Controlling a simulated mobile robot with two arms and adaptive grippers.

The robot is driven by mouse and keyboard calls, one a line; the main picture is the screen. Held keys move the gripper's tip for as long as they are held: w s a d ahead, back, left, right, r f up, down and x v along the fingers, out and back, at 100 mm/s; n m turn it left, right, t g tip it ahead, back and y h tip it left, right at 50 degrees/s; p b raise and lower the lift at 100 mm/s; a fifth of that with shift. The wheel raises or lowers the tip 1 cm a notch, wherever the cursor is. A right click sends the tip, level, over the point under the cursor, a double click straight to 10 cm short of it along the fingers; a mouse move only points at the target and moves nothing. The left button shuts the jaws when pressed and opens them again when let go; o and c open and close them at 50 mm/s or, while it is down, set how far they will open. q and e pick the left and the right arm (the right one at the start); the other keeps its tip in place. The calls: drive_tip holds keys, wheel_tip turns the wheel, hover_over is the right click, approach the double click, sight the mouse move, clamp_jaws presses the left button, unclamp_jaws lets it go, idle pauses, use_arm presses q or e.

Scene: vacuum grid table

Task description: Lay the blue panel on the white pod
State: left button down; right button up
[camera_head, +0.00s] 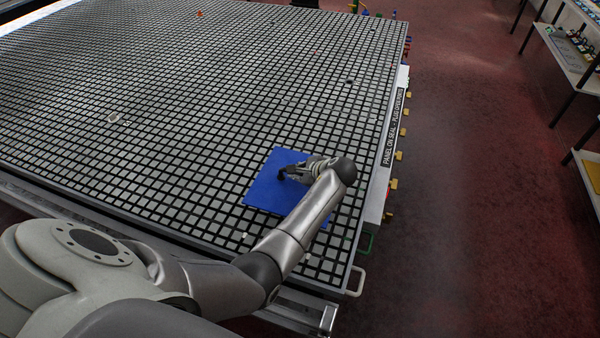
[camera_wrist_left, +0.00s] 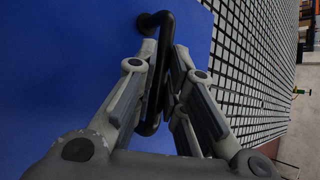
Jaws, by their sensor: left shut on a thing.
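The blue panel (camera_head: 266,190) is a flat square over the near right corner of the grid table (camera_head: 190,120). I cannot tell whether it rests on the grid or hangs just above it. It fills the left of the left wrist view (camera_wrist_left: 65,75). My left gripper (camera_head: 287,174) is shut on the panel's black bar handle (camera_wrist_left: 155,20), with its fingers (camera_wrist_left: 163,75) on either side of the bar. My forearm hides the panel's right part. I cannot make out a white pod for certain; a small whitish ring (camera_head: 114,118) lies on the grid at the left. My right gripper is not in view.
The grid is mostly clear, with a few tiny pieces on it. A lettered white strip (camera_head: 394,125) and yellow tabs (camera_head: 404,132) line the table's right side. Red floor (camera_head: 470,200) lies beyond, with shelves (camera_head: 570,60) at the far right.

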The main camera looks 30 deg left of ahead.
use_arm(q)
drive_tip(key=shift+f, duration=0.3)
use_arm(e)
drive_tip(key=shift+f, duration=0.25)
use_arm(q)
drive_tip(key=c, duration=1.5)
unclamp_jaws()
drive_tip(key=shift+o, duration=0.4)
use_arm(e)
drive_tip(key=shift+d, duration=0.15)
use_arm(q)
drive_tip(key=shift+s+f, duration=0.1)
drive_tip(key=v, duration=1.2)
